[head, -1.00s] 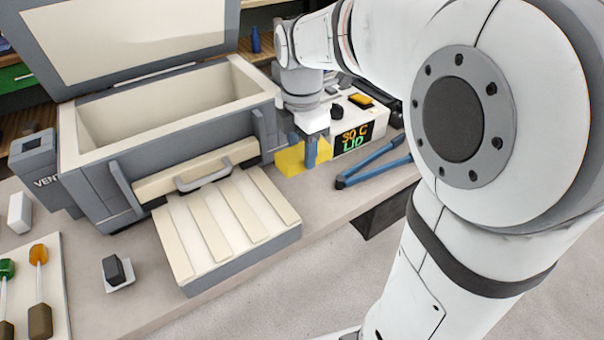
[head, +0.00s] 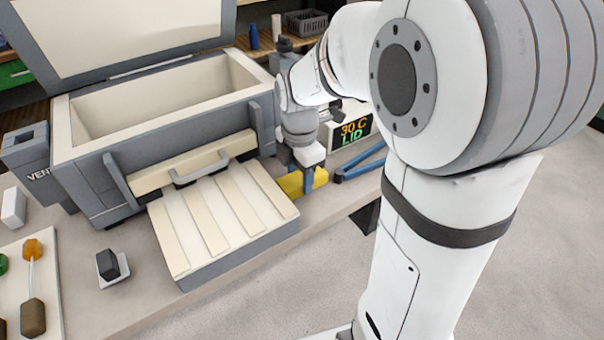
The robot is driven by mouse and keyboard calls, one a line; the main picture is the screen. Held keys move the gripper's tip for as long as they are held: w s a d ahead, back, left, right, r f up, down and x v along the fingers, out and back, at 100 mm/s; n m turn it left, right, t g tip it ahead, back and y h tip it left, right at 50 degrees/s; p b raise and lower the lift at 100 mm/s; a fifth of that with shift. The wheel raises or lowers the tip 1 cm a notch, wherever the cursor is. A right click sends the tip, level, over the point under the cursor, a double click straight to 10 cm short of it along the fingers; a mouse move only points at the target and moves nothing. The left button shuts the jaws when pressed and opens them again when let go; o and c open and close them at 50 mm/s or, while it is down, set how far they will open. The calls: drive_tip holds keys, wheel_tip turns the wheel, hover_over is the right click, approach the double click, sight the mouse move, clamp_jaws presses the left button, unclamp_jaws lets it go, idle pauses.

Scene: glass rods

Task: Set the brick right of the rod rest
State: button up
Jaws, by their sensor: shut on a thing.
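The yellow brick (head: 289,186) is at the right of the slatted rod rest (head: 236,252), close to its right edge. My gripper (head: 308,184) points down and is shut on the brick, with a blue finger across its front. The brick is low over the bench; I cannot tell whether it touches the bench top or the rest's side. The rod rest has cream strips on a grey block and sits in front of the kiln (head: 100,170).
The kiln's lid (head: 120,30) is up. Blue-handled pliers (head: 360,165) lie right of the brick, near a lit display box (head: 355,131). A dark block on a white pad (head: 112,266) and a tray with rods (head: 50,300) are at left. The bench's front edge is close.

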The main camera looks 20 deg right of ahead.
sight(300, 177)
drive_tip(key=shift+f, duration=0.2)
drive_tip(key=o, duration=1.1)
drive_tip(key=shift+r, duration=0.1)
wheel_tip(300, 177, up, 12)
drive_tip(key=p, duration=0.2)
drive_tip(key=shift+r, duration=0.15)
drive_tip(key=s+d+r+m+t+p, duration=0.1)
drive_tip(key=s+m+t+p, duration=0.1)
drive_tip(key=s+m+p, duration=0.5)
drive_tip(key=s+m, duration=0.6)
drive_tip(key=m, duration=0.8)
drive_tip(key=shift+s+m+t+p, duration=0.3)
